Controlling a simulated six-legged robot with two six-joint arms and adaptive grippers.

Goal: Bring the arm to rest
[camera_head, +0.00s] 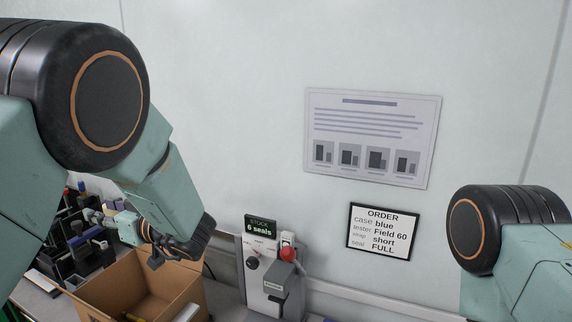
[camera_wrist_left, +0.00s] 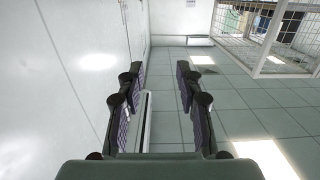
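My left arm comes in from the left in the head view and bends down beside the wall. Its gripper (camera_head: 97,218) is small there, in front of a dark rack, and its fingers are hard to make out. In the left wrist view the left gripper (camera_wrist_left: 158,95) has its two dark fingers wide apart with nothing between them. Beyond them are a pale wall and a tiled floor. Of my right arm only a black joint and teal links show at the right edge of the head view; its gripper is out of view.
An open cardboard box (camera_head: 100,297) stands below the left wrist. A dark rack (camera_head: 72,250) with small parts is left of it. A grey press (camera_head: 270,285) with a red knob stands right of the box. An order sign (camera_head: 382,231) and a poster (camera_head: 371,137) hang on the wall.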

